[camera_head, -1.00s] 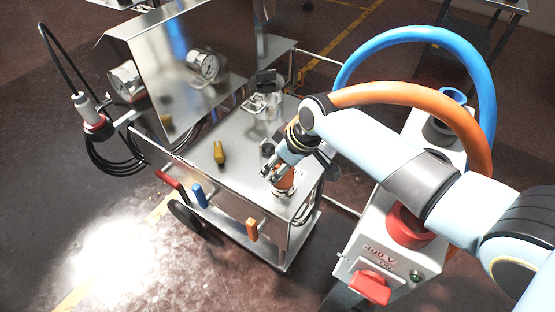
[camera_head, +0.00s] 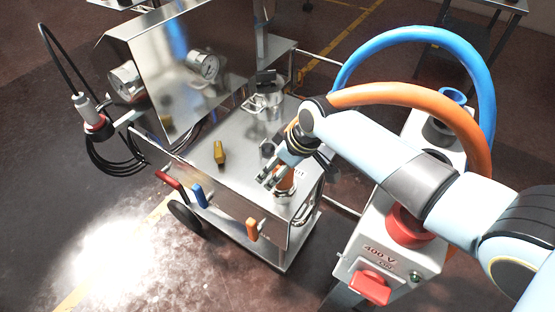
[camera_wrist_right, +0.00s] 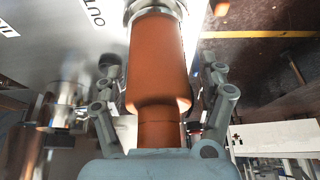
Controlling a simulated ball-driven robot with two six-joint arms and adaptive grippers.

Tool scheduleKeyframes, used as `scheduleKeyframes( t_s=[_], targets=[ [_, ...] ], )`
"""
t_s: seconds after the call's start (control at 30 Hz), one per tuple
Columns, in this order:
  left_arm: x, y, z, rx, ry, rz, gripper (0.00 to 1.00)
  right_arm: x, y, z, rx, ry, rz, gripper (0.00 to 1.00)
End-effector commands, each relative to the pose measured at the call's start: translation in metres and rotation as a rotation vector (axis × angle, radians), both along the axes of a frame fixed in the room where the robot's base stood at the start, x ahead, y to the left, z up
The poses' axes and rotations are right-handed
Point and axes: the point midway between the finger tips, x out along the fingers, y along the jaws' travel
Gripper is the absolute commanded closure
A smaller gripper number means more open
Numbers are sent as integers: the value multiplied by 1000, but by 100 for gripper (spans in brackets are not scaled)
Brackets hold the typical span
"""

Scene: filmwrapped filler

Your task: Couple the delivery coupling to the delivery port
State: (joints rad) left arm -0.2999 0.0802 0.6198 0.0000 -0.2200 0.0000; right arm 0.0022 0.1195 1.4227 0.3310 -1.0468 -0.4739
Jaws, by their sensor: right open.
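The port also shows in the head view (camera_head: 285,198). Whether the coupling is fully seated cannot be told. My right gripper (camera_head: 268,180) is open around the coupling; in the wrist view its fingers (camera_wrist_right: 162,85) stand on both sides with gaps. My left gripper is not in view.
The cart top (camera_head: 225,180) also carries a yellow handle (camera_head: 219,153) and a metal canister (camera_head: 267,105). A grey control box (camera_head: 377,240) with red knobs stands right, under my arm. Blue (camera_head: 440,35) and orange hoses arch above.

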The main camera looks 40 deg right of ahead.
Motion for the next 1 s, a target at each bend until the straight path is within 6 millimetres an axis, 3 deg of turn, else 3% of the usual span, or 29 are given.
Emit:
scheduleKeyframes(
  t_s=[0.23, 0.7, 1.0],
  targets=[
    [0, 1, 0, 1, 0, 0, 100, -6, -4, 15, -2, -2, 0, 26],
    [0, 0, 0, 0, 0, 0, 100, -40, -20, 99, -2, -2, 1, 26],
    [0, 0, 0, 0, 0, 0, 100, -45, -21, 110, 0, -1, 0, 26]
  ],
)
